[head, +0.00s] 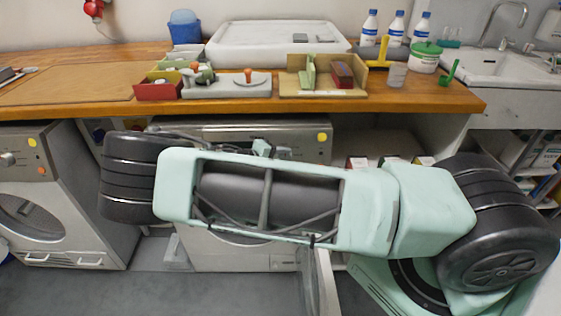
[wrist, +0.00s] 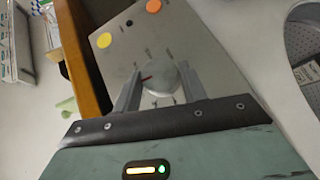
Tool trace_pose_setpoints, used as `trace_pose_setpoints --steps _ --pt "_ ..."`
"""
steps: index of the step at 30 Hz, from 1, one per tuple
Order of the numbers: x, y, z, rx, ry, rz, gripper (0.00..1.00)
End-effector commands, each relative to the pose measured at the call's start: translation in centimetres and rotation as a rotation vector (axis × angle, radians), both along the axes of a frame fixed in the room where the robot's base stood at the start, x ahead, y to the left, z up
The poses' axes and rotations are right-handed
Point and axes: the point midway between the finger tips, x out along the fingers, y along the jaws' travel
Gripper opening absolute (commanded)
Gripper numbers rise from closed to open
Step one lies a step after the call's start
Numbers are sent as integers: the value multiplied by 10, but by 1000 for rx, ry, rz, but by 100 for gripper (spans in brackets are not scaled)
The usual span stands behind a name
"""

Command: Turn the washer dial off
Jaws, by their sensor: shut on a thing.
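The round grey washer dial (wrist: 163,78) sits on the grey control panel (wrist: 130,45) in the wrist view, with a red mark at its left side and small dark marks around it. My gripper (wrist: 158,82) is shut on the dial, one finger on each side. In the head view, the middle washer (head: 225,255) stands under the counter, its panel and front largely covered by my arm. A small part of my gripper (head: 263,148) shows above the arm, against that panel. The dial is hidden there.
The panel bears orange (wrist: 103,40) and yellow (wrist: 153,6) stickers. A wooden counter (head: 240,105) overhangs the washers and holds small trays and bottles. Another washer (head: 60,215) stands at the left, a sink (head: 500,65) at the right. Floor is clear at lower left.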

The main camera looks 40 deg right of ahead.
Motion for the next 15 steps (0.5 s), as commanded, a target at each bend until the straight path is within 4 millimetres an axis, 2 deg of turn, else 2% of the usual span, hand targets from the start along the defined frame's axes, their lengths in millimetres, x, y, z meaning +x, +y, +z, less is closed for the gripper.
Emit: trace_pose_setpoints --steps 15 --pt "-1 1 -2 -99 69 38 19"
